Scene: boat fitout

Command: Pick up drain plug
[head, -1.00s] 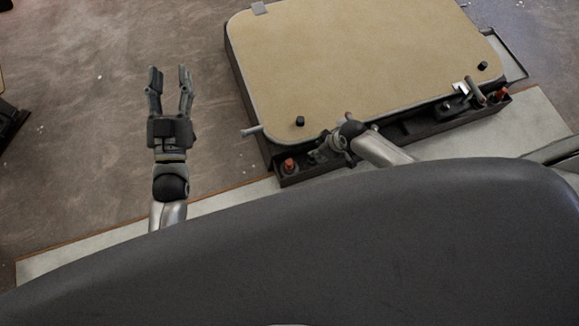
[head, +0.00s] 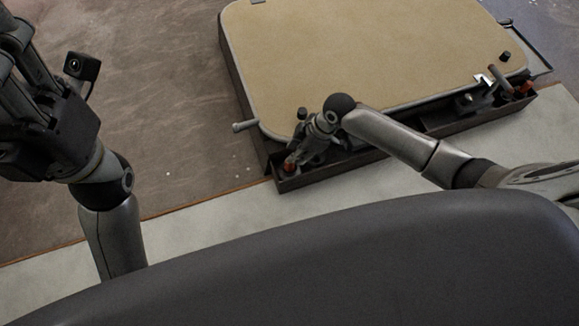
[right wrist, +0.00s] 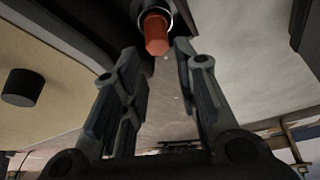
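A red-orange piece (head: 289,167), which looks like the drain plug, stands at the left end of the dark tray (head: 330,175). In the right wrist view the red-orange piece (right wrist: 156,36) has a dark ring with a bright rim around it. My right gripper (right wrist: 155,52) is open and empty, with one finger to each side just below this piece. In the head view my right gripper (head: 295,158) reaches down to it and partly covers it. My left gripper (head: 22,65) is raised at the far left; its fingers run to the picture's edge, so their opening is unclear.
A tan-topped panel (head: 360,60) with a raised edge lies behind the tray. A black knob (head: 505,56) stands on it, and one (right wrist: 22,87) is close in the wrist view. Another red-orange piece (head: 524,87) and a handle are at the tray's right end. The brown floor (head: 180,120) is clear.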

